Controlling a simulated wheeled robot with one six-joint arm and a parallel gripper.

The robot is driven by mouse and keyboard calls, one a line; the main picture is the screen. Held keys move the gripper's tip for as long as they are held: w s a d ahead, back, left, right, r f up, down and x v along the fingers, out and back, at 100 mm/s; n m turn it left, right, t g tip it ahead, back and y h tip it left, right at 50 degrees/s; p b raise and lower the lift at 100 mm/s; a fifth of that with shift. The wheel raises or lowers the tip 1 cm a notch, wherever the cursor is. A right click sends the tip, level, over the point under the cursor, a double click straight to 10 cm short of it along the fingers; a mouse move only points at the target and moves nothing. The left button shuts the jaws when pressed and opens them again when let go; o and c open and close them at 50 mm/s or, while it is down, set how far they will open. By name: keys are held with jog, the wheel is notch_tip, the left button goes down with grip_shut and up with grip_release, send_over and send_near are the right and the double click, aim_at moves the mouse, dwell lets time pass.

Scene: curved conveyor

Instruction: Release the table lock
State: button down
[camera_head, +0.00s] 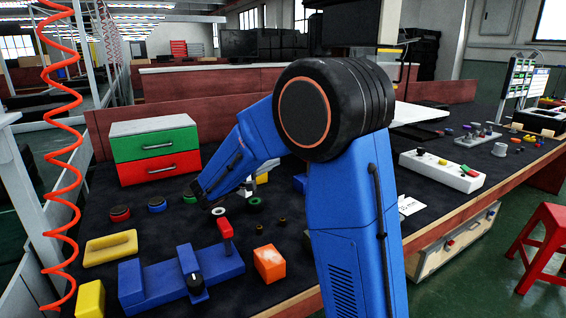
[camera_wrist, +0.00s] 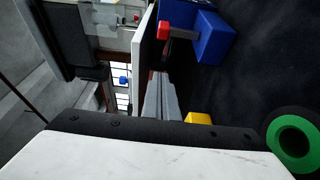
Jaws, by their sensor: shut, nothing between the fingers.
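No part is plainly marked as the table lock. A blue fixture (camera_head: 152,284) with an upright red handle (camera_head: 225,229) and a black knob (camera_head: 195,284) lies on the near left of the dark table. My gripper (camera_head: 214,208) is low over the table, behind the red handle in the picture; its fingertips are small and hard to make out. It looks shut and empty, and I cannot tell whether it touches anything. In the wrist view, a blue block (camera_wrist: 208,40) with a red end piece (camera_wrist: 164,30) is ahead; I cannot tell whether it is the same fixture.
A green ring (camera_head: 254,210) lies right of my gripper; it also shows in the wrist view (camera_wrist: 272,139). An orange block (camera_head: 269,264), yellow float (camera_head: 111,248) and yellow block (camera_head: 90,299) lie nearby. A green and red drawer box (camera_head: 153,146) stands behind. A red coiled hose (camera_head: 62,108) hangs left.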

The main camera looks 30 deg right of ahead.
jog(key=d, duration=0.6)
jog(key=w+d, duration=0.1)
jog(key=d, duration=0.1)
jog(key=shift+d, duration=0.4)
jog(key=shift+s, duration=0.85)
